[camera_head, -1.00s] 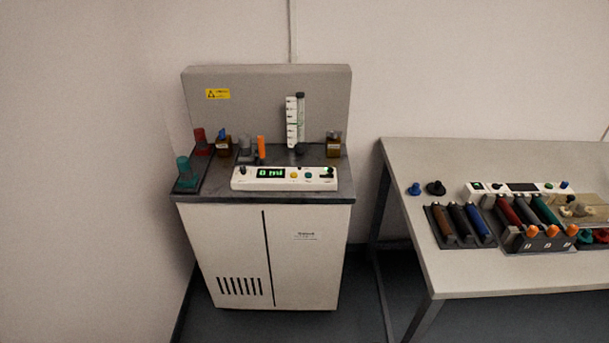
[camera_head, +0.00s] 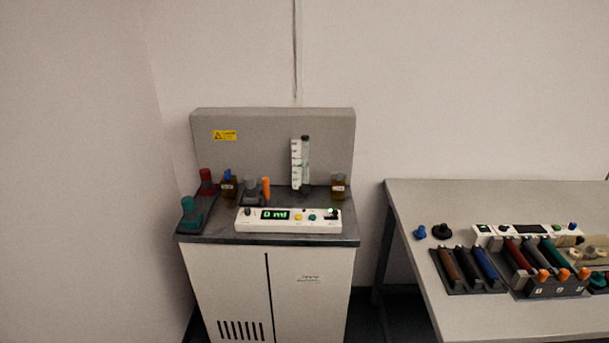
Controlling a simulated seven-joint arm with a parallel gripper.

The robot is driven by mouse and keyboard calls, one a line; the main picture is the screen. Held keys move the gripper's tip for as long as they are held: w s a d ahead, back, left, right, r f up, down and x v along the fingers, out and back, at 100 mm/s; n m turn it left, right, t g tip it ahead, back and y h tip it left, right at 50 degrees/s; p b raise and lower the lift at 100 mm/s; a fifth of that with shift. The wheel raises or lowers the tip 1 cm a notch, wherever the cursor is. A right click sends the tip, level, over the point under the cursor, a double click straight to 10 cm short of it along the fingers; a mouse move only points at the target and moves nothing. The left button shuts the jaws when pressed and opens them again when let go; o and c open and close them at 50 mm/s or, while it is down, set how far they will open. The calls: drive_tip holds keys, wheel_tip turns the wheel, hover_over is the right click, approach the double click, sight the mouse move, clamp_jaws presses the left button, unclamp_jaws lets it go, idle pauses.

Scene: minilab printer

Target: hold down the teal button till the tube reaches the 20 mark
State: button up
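The teal button (camera_head: 312,217) sits on the front of a white control panel (camera_head: 250,226), to the right of a yellow button (camera_head: 298,217). The panel's display (camera_head: 275,215) reads 0 ml in green. The tube (camera_head: 305,165) stands upright behind the panel, beside a white scale (camera_head: 296,165) with marks too small to read. I cannot make out any liquid level in the tube. My gripper is not in view, and nothing touches the teal button.
A brown bottle (camera_head: 338,187) stands right of the tube. Red (camera_head: 206,182) and teal (camera_head: 191,214) knobbed items stand at the cabinet's left. An orange stick (camera_head: 266,189) stands behind the panel. A table (camera_head: 400,205) with several coloured cylinders is at right, across a gap.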

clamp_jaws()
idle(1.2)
